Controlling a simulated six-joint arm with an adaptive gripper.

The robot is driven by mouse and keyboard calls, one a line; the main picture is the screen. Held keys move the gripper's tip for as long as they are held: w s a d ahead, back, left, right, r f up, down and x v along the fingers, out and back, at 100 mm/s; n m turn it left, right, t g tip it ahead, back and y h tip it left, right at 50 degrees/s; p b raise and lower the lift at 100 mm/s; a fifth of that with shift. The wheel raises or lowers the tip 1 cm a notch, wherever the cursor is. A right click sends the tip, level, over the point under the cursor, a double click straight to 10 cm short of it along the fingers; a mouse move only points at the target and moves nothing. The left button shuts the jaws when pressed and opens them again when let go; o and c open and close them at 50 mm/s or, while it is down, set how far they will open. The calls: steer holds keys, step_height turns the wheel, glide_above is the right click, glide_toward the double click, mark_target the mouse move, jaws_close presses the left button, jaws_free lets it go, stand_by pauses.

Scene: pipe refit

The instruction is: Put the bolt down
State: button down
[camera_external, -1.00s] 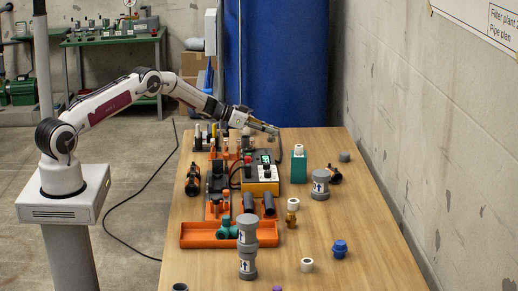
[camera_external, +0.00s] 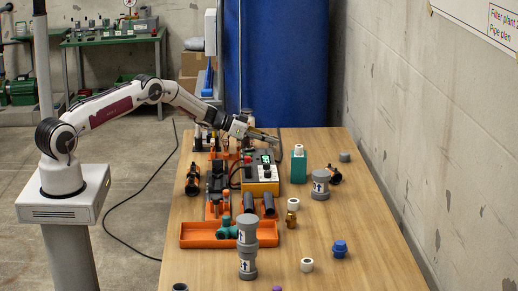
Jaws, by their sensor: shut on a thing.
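My gripper (camera_external: 270,137) is above the far part of the wooden table, pointing right, over the area behind the box with an orange front and a green display (camera_external: 262,172). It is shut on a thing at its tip. The bolt is too small at this distance to make out clearly between the fingers. I cannot tell from this view how far the fingertips are above what lies under them.
An orange tray (camera_external: 190,238) holds a teal pipe fitting (camera_external: 226,229). Grey pipe pieces (camera_external: 247,243) stand in front. A teal block (camera_external: 299,167) and a grey fitting (camera_external: 320,184) stand at right. The table's right front (camera_external: 370,255) is mostly clear.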

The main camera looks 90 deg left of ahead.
steer(key=shift+f, duration=0.5)
steer(key=shift+f, duration=0.2)
steer(key=c, duration=2.1)
jaws_free()
steer(key=shift+s+d+f, duration=0.1)
steer(key=shift+s+f, duration=0.05)
steer(key=shift+f, duration=0.1)
steer(key=shift+r, duration=0.6)
steer(key=shift+r+v, duration=0.25)
steer(key=shift+v, duration=5.7)
steer(key=shift+r, duration=0.15)
